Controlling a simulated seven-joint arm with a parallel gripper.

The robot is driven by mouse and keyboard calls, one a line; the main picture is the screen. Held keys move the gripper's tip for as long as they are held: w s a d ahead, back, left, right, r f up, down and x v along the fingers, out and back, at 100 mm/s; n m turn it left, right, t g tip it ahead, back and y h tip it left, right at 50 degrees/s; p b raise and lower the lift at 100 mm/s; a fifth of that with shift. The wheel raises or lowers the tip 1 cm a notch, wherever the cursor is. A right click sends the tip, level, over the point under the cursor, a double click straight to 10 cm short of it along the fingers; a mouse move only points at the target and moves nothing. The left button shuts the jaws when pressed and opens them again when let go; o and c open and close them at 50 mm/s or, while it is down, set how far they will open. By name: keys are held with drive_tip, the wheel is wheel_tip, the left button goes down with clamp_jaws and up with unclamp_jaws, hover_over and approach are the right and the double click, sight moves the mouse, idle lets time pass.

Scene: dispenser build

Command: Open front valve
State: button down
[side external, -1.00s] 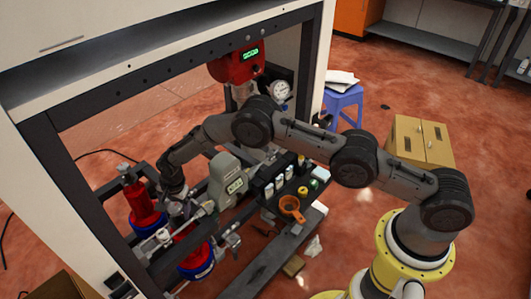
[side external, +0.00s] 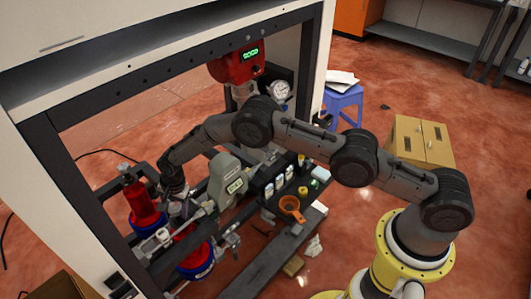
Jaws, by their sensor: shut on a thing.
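My gripper (side external: 178,198) points down at the pipework on the left of the dispenser frame. Its fingers are shut on what appears to be the handle of the front valve, which is mostly hidden by the fingers. A pale pipe (side external: 193,222) runs beside the fingers. Two red cylinders stand close by: one (side external: 138,197) to the left of the gripper, the other (side external: 196,252) below it. The valve's exact angle is too small to tell.
A grey-green meter (side external: 236,185) stands right of the gripper. A black tray (side external: 270,205) holds an orange cup (side external: 291,206) and small containers. A red unit with a green display (side external: 236,63) and a round gauge (side external: 280,89) are above. A dark frame post (side external: 85,200) stands at left.

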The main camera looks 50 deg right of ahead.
drive_tip(key=shift+c, duration=1.3)
unclamp_jaws()
drive_tip(key=shift+r, duration=3.5)
